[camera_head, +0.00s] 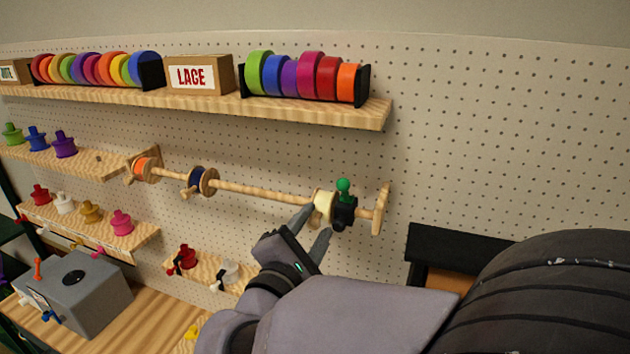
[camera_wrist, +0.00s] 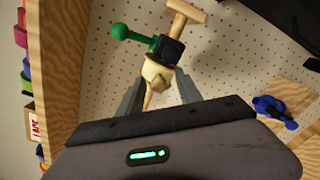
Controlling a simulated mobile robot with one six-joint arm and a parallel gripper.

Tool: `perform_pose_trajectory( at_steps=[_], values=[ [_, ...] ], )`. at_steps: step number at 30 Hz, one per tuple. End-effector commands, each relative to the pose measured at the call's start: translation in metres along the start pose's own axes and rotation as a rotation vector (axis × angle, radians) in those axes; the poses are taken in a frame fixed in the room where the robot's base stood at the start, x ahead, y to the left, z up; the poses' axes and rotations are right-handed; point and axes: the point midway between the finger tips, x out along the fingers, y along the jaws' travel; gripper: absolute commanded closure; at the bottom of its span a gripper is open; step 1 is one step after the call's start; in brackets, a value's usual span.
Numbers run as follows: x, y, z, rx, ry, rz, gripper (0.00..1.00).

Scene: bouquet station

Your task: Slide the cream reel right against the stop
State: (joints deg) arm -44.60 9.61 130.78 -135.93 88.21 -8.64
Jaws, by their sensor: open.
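The cream reel (camera_head: 322,204) sits on the wooden rod (camera_head: 262,191) near its right end. The stop (camera_head: 345,213) is a black block with a green knob, just right of the reel. I see no clear gap between reel and stop. My gripper (camera_head: 315,222) is open at the reel's near, lower side. In the wrist view, the cream reel (camera_wrist: 155,72) shows between and beyond the fingertips (camera_wrist: 158,84), with the black stop (camera_wrist: 171,50) behind it. I cannot tell whether a finger touches the reel.
An orange reel (camera_head: 145,169) and a navy reel (camera_head: 203,181) sit farther left on the rod. A shelf (camera_head: 215,103) with ribbon rolls runs above. A grey box (camera_head: 78,290) stands at lower left. A black-topped ledge (camera_head: 450,243) is at right.

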Motion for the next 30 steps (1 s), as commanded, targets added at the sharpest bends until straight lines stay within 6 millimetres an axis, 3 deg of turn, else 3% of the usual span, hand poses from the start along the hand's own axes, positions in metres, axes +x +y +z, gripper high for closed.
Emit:
perform_pose_trajectory(
  at_steps=[4, 7, 15, 21, 25, 30],
  values=[
    [-0.009, 0.001, -0.001, 0.000, 0.002, 0.003, 0.58],
    [-0.029, 0.000, -0.002, 0.002, 0.004, 0.004, 0.58],
    [-0.114, 0.000, -0.002, 0.002, 0.007, 0.005, 0.58],
    [-0.161, 0.001, -0.001, 0.001, 0.003, 0.003, 0.58],
    [-0.173, 0.000, 0.000, 0.000, 0.001, 0.000, 0.58],
    [-0.174, -0.001, 0.001, 0.000, -0.001, -0.001, 0.58]
  ],
)
